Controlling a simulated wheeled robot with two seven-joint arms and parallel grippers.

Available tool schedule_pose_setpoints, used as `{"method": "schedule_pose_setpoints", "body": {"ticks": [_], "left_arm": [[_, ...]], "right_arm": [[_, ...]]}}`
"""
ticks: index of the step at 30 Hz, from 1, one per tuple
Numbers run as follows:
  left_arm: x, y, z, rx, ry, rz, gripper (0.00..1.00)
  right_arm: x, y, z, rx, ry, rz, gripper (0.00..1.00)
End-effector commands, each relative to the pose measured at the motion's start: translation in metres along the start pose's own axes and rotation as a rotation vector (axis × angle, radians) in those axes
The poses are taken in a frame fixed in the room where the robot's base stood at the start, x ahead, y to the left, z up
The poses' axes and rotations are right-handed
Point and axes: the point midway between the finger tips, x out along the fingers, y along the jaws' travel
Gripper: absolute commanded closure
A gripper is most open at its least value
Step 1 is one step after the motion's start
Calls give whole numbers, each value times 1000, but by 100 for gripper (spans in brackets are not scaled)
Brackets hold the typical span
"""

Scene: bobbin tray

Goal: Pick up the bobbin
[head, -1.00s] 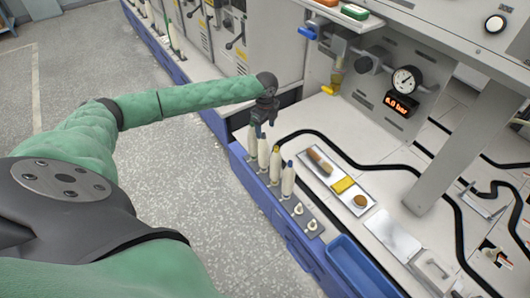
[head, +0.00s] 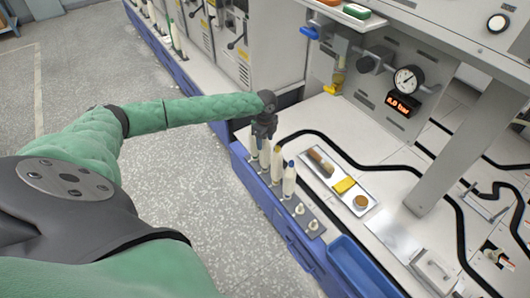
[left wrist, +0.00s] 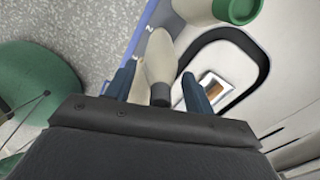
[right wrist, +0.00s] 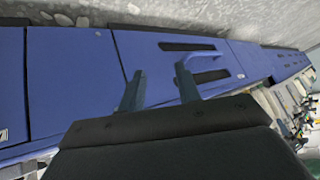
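Several pale bobbins stand upright in a row on the front rail in the head view; a yellow-topped one (head: 277,163) and a blue-topped one (head: 289,181) show clearly. My left gripper (head: 264,137) is over the far end of the row, pointing down and hiding the bobbin tops there. In the left wrist view, a pale bobbin (left wrist: 158,62) with a dark tip lies between its open fingers (left wrist: 158,88), with a gap visible beside the tip. A green-ended pale object (left wrist: 238,10) is close by. My right gripper (right wrist: 158,90) is open and empty, near blue cabinet fronts.
Bare pegs (head: 313,226) stand at the near end of the rail. A tray (head: 321,163) with small items lies right of the bobbins, and a blue bin (head: 357,266) is nearer. A black hose (head: 350,158) crosses the worktop. A gauge (head: 408,79) is behind.

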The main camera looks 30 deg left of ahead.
Motion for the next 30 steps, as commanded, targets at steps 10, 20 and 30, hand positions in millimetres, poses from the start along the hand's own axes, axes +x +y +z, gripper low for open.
{"method": "schedule_pose_setpoints", "body": {"ticks": [10, 20, 30], "left_arm": [[0, 0, 0, 0, 0, 0, 99], [-19, -1, 1, -1, 0, -2, 99], [-78, -1, 1, 0, 0, -2, 99]], "right_arm": [[0, 0, 1, 0, -1, 1, 67], [-1, 1, 0, 0, -2, 2, 67], [-3, 0, -2, -1, -2, 1, 67]]}}
